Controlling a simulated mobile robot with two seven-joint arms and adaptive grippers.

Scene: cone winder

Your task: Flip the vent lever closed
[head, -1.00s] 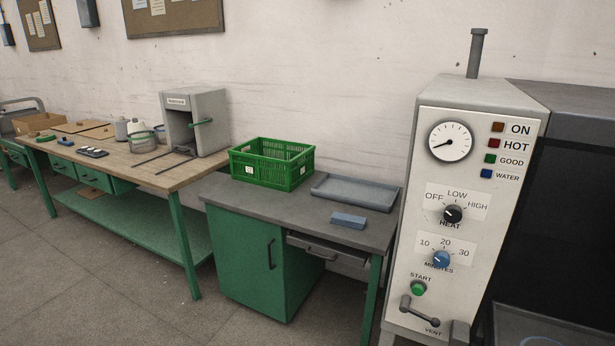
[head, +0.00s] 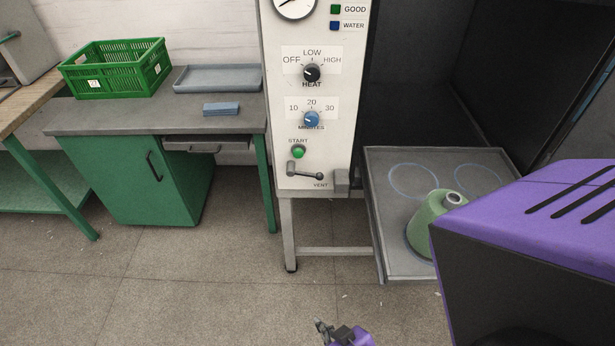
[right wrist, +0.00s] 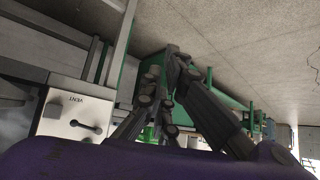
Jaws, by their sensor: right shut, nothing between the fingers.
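The vent lever (head: 305,173) is a small grey lever with a dark round knob, low on the white control panel (head: 335,120), beside the word VENT. It lies nearly level, its knob to the right and slightly lower than its pivot. It also shows upside down at the left of the right wrist view (right wrist: 85,127). My right gripper (head: 321,327) is at the bottom of the head view, below the lever and apart from it. Its dark fingers (right wrist: 171,52) are shut and empty in the right wrist view. My left gripper is out of view.
A grey tray (head: 400,268) bearing a green cone (head: 425,225) juts out right of the panel. The panel stands on a metal frame (head: 288,235). A green cabinet (head: 130,180) is at the left. The floor (head: 200,300) in front is clear.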

